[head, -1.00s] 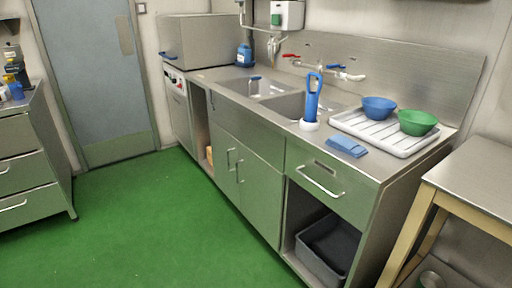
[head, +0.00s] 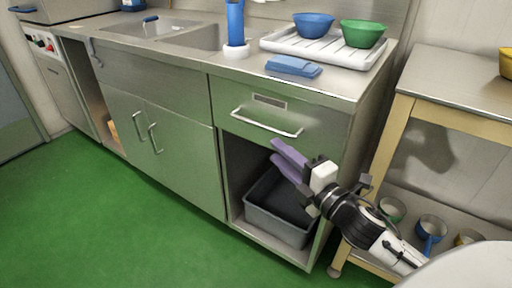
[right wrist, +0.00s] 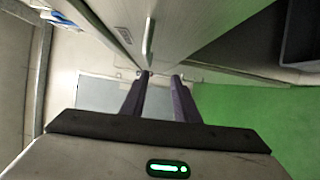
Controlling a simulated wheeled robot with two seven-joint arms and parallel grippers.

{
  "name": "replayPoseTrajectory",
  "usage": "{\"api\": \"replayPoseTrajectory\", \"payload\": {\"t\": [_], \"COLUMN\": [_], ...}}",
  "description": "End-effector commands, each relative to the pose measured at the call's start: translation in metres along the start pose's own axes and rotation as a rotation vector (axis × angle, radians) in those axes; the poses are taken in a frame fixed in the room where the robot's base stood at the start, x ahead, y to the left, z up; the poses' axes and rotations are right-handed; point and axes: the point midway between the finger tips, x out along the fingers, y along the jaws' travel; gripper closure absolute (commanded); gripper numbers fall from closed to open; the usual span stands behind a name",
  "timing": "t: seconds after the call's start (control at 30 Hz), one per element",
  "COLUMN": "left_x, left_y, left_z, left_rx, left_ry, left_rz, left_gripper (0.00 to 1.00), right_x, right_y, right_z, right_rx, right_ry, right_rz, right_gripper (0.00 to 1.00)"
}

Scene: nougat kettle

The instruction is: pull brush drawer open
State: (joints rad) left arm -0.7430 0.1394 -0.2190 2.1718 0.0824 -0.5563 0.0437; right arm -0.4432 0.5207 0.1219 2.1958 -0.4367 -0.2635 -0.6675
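The drawer (head: 318,132) is a steel front under the right end of the counter, with a label plate and a bar handle (head: 266,123). Its front looks flush with the cabinet, so it appears shut. My right gripper (head: 278,158) has purple fingers and is in front of the open bay just below the drawer, a little below the handle. In the right wrist view the fingers (right wrist: 160,82) are apart with nothing between them, and the handle (right wrist: 149,40) shows ahead, just left of the gap. My left gripper is not in view.
A grey bin (head: 278,218) stands in the bay below the drawer. A wooden-legged table (head: 455,80) with bowls on its lower shelf stands at the right. The green floor (head: 130,230) is clear.

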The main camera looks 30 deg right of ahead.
Motion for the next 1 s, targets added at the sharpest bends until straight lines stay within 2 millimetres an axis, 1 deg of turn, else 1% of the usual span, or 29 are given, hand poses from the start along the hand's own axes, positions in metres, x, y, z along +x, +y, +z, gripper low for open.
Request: {"api": "replayPoseTrajectory", "payload": {"t": [0.03, 0.1, 0.2, 0.27, 0.37, 0.6, 0.7, 0.83, 1.0], "left_x": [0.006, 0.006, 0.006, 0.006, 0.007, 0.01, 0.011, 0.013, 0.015], "left_y": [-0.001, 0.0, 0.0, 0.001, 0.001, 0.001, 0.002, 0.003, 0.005], "left_z": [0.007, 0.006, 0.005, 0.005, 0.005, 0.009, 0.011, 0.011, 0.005], "left_rx": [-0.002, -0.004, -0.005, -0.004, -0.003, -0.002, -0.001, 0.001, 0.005], "left_ry": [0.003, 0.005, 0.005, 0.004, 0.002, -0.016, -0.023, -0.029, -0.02], "left_rz": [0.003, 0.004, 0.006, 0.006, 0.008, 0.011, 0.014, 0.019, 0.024], "left_gripper": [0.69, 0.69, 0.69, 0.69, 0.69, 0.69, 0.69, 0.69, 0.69], "right_x": [0.003, 0.005, 0.011, 0.016, 0.03, 0.071, 0.086, 0.099, 0.107], "right_y": [0.004, 0.013, 0.02, 0.022, 0.023, 0.025, 0.026, 0.026, 0.026], "right_z": [0.002, 0.004, 0.004, 0.004, 0.004, 0.004, 0.004, 0.004, 0.004], "right_rx": [-0.059, -0.11, -0.138, -0.139, -0.137, -0.133, -0.132, -0.132, -0.131], "right_ry": [0.004, 0.005, 0.006, 0.006, 0.006, 0.005, 0.005, 0.004, 0.005], "right_rz": [0.033, 0.059, 0.074, 0.075, 0.075, 0.073, 0.072, 0.07, 0.068], "right_gripper": [0.72, 0.72, 0.72, 0.72, 0.72, 0.72, 0.72, 0.72, 0.72]}}
